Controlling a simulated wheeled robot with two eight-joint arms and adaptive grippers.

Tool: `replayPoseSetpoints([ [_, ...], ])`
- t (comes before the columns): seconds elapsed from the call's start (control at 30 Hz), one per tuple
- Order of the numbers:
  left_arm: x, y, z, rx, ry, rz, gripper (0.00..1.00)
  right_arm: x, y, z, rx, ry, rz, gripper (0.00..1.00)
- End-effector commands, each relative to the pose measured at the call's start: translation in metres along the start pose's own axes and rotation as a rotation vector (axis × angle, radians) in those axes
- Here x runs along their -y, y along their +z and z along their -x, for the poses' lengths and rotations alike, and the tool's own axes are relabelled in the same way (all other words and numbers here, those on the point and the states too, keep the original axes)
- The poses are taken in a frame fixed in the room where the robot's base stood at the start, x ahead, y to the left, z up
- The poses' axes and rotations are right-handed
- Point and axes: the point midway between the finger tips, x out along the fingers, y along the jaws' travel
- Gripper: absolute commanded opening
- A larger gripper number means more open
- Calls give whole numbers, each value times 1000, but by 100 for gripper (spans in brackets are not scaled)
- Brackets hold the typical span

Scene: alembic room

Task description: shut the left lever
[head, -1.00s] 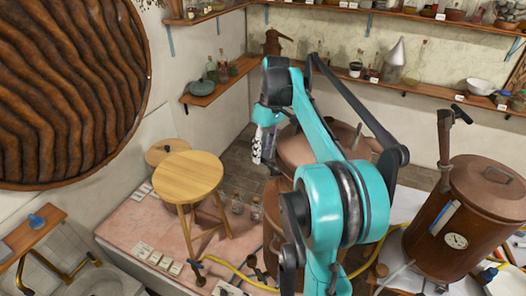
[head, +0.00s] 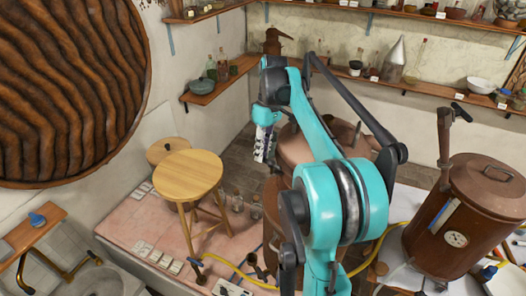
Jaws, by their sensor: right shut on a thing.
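My right gripper (head: 263,145) hangs fingers down at the end of the teal arm, by the left side of a copper vessel (head: 298,148). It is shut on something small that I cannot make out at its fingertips. I cannot tell a left lever there, as the arm covers much of the vessel and what lies behind it. A small dark valve handle (head: 197,270) shows at the yellow hose on the bench, well below the gripper. My left gripper is not in view.
A round wooden stool (head: 188,175) stands on the pink bench top (head: 140,228), left of the gripper. Small glass bottles (head: 238,202) stand beside it. A brown drum with a gauge (head: 462,215) stands at right. Shelves (head: 225,82) with glassware line the back walls.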

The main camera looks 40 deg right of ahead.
Motion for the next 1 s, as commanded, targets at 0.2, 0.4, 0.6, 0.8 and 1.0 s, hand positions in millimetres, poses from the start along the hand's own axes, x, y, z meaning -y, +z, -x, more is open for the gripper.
replayPoseSetpoints([
  [0.2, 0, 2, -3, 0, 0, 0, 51, 7, -1, -2, 32, 1, 160, 0],
  [0.4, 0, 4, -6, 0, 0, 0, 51, 14, 0, -4, 69, 1, 344, 0],
  [0.6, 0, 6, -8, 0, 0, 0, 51, 21, 2, -5, 106, 1, 531, 0],
  [0.8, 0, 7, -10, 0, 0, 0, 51, 28, 6, -6, 141, 1, 708, 0],
  [1.0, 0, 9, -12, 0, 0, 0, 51, 33, 10, -7, 170, 0, 852, 0],
])
